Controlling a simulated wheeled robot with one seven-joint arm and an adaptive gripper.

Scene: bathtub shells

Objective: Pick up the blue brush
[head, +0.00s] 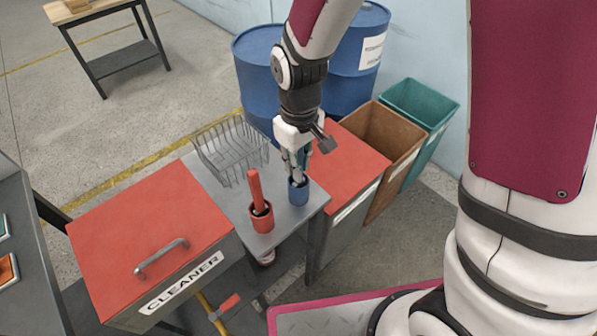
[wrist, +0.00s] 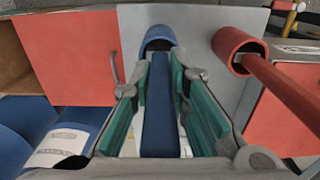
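The blue brush (wrist: 160,110) shows in the wrist view as a flat blue handle between my gripper's teal finger pads. Its lower end stands in a blue cup (head: 298,191) on a grey table, also seen in the wrist view (wrist: 158,38). In the head view my gripper (head: 297,178) points down just above this cup and mostly hides the brush. In the wrist view my gripper (wrist: 160,72) has its fingertips close against both sides of the handle and looks shut on it. The bristles are hidden.
A red cup (head: 262,217) with a red brush (head: 255,188) stands left of the blue cup. A wire basket (head: 232,150) is behind. A red-lidded cleaner box (head: 150,235) is at left, another red-topped box (head: 349,167) at right. Blue drums (head: 258,75) stand at the back.

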